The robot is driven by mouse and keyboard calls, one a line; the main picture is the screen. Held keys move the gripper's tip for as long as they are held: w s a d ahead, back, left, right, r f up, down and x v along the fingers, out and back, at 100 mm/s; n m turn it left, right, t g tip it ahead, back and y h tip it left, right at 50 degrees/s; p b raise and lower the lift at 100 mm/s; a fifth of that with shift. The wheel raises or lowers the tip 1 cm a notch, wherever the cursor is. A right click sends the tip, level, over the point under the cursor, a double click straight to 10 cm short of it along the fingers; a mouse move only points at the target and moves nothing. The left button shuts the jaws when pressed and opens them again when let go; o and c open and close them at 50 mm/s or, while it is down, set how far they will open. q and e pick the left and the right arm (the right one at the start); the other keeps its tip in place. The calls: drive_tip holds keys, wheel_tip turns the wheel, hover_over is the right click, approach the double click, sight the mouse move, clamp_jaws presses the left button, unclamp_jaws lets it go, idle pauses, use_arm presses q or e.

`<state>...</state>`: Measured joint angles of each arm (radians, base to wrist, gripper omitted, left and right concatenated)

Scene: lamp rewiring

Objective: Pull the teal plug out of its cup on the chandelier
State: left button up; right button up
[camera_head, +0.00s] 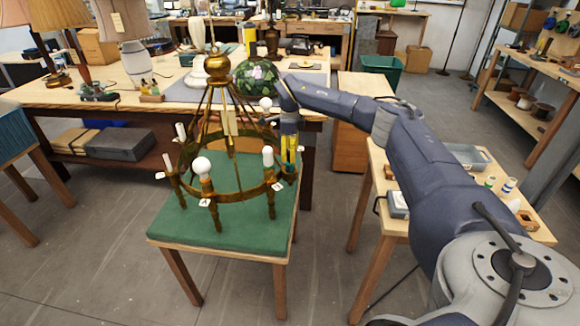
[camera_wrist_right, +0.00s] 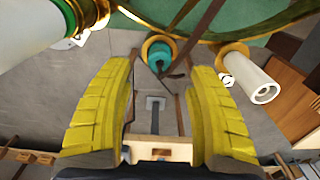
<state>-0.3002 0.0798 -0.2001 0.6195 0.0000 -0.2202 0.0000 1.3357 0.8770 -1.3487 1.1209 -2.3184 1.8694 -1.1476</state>
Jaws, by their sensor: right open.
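The brass chandelier (camera_head: 238,190) stands upright on a green-topped stool (camera_head: 180,222). It has a ring with white candle sleeves and bulbs. In the right wrist view, the teal plug (camera_wrist_right: 158,55) sits in a brass cup (camera_wrist_right: 150,42) below the ring, just beyond my fingertips. My right gripper (camera_wrist_right: 157,76) is open, its two yellow fingers apart with nothing between them. In the head view my right gripper (camera_head: 289,158) is at the right side of the chandelier ring, and the plug there is too small or hidden to tell. My left gripper is not in view.
White sleeves (camera_wrist_right: 262,85) flank the cup in the wrist view. A long workbench (camera_head: 60,98) with lamps and a floral shade (camera_head: 255,80) stands behind. A small wooden table (camera_head: 375,180) with parts is at right. Bare floor lies in front of the stool.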

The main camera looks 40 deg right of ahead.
sight(290, 165)
drive_tip(key=shift+f, duration=3.25)
clamp_jaws()
drive_tip(key=shift+r, duration=0.2)
drive_tip(key=shift+r, duration=2.15)
